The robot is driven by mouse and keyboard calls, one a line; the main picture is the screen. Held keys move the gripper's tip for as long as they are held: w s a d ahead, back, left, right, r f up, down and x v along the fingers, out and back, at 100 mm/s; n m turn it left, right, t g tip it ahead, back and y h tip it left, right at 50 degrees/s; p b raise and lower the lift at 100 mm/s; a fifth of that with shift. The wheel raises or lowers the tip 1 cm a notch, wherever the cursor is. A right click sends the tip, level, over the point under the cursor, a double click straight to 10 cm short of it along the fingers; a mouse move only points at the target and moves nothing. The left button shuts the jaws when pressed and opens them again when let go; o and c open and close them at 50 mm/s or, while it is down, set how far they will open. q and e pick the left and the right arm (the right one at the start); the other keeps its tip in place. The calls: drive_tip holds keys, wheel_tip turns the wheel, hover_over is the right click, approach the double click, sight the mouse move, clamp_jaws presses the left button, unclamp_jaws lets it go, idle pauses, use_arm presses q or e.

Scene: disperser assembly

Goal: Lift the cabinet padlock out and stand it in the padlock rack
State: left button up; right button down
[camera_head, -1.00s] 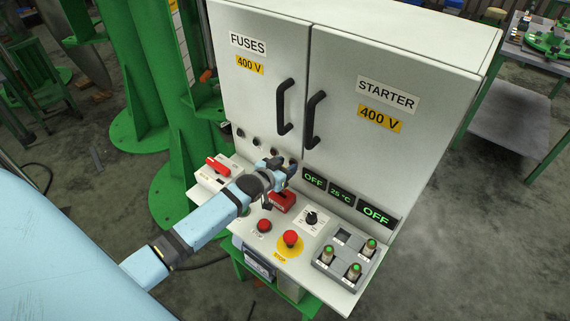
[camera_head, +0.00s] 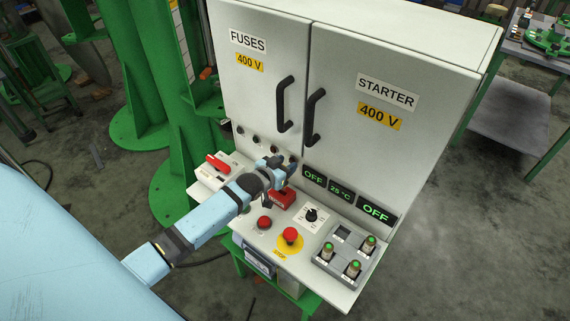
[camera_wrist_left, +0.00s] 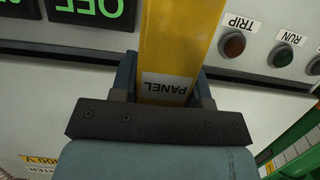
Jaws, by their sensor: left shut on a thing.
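In the left wrist view a yellow body with a white label reading PANEL (camera_wrist_left: 182,35) sits between the two fingers of my left gripper (camera_wrist_left: 165,75). I take it for the cabinet padlock; its far end runs out of the picture and no shackle shows. In the head view my left gripper (camera_head: 287,169) is shut at the cabinet front, above the sloping panel, and hides the padlock. A red block (camera_head: 282,198) sits on the panel just below it; I cannot tell whether it is the padlock rack. My right gripper is not in view.
The cabinet (camera_head: 345,110) has two closed doors with black handles. The panel carries a red stop button (camera_head: 290,234), a rotary knob (camera_head: 311,214), a red-handled switch (camera_head: 217,163) and a grey tray (camera_head: 327,255) with green-topped cylinders. Displays (camera_head: 342,193) lie right of the gripper.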

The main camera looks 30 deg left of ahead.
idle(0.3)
use_arm(q)
drive_tip(key=shift+p, duration=0.5)
idle(0.7)
drive_tip(key=shift+f+b, duration=1.25)
drive_tip(key=shift+f, duration=0.9)
drive_tip(key=o, duration=1.1)
drive_tip(key=v, duration=1.4)
drive_tip(key=shift+w+a, duration=0.1)
